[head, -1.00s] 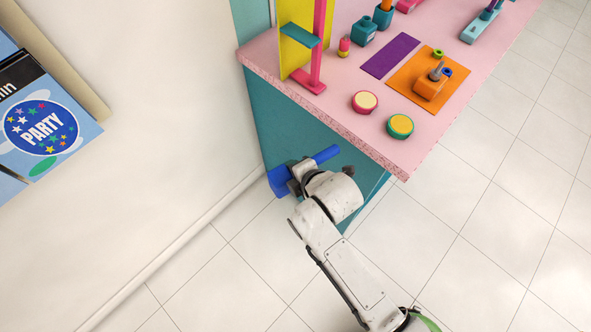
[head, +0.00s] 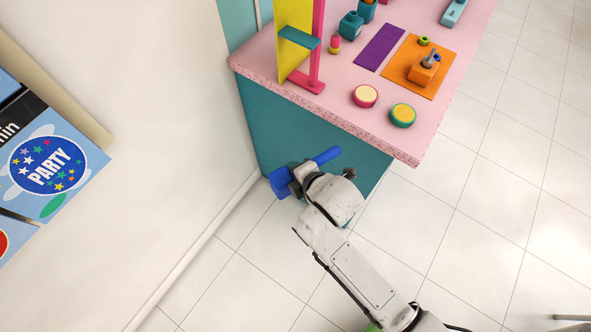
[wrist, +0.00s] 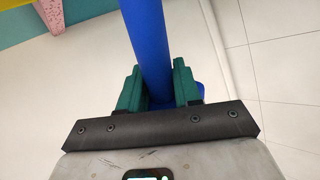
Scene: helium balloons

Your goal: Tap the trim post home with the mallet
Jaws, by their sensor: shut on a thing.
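My gripper (head: 298,181) is shut on the blue mallet (head: 326,156), low in front of the counter's teal side. In the wrist view the dark green fingers (wrist: 158,85) close on both sides of the mallet's blue handle (wrist: 146,35). Part of the mallet is hidden behind the gripper. On the counter, an orange block (head: 423,70) stands on an orange mat (head: 397,68), with a short grey post (head: 429,60) on top that looks like the trim post. Its depth in the block cannot be told. The mallet is well apart from it.
The pink counter top (head: 345,90) also holds a red-rimmed round pad (head: 365,96), a green-rimmed one (head: 402,115), a purple mat (head: 381,47) and a yellow panel (head: 292,30) with a pink upright. A wall with a party sign (head: 48,165) is at left. Floor at right is open.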

